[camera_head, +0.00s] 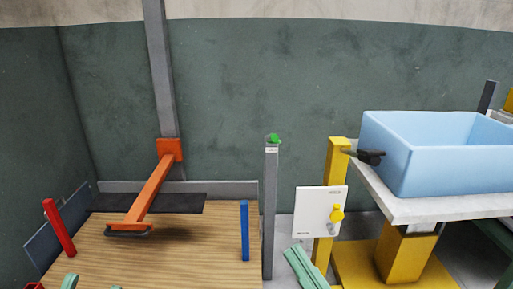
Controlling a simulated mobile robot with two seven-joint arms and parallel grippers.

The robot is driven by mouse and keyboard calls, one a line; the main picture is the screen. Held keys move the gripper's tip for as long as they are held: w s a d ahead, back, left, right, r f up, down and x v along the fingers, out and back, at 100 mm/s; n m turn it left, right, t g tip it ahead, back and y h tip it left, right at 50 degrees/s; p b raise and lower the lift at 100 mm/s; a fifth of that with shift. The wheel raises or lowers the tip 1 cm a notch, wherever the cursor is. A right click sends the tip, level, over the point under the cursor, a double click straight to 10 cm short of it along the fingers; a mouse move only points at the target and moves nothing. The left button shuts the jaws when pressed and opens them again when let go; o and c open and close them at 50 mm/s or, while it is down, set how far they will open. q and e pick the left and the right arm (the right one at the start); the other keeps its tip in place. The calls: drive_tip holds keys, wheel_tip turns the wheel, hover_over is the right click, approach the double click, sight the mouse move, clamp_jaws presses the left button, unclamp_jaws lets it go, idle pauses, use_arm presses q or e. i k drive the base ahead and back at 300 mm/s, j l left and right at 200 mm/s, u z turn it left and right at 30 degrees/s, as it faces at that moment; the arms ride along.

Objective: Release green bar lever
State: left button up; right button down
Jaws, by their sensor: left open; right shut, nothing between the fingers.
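A small green piece (274,138) sits on top of an upright grey post (270,215), right of the wooden board. A small white label is just below it. I cannot tell whether the green piece is the lever itself. My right gripper (297,256) has ribbed teal fingers held together and empty, at the lower middle, right of the post's foot and well below the green piece. My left gripper (93,284) shows only two teal fingertips, apart, at the bottom left edge over the board. Neither gripper touches the green piece in this view.
An orange press arm (148,195) on a grey column reaches over the wooden board (190,245). A red bar (59,228) and a blue bar (245,230) stand at its sides. A white panel (312,208) with a yellow knob and a light blue bin (430,155) are right.

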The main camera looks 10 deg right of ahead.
sight(274, 137)
drive_tip(key=i+j, duration=0.7)
drive_tip(key=j, duration=0.2)
drive_tip(key=l+z, duration=0.05)
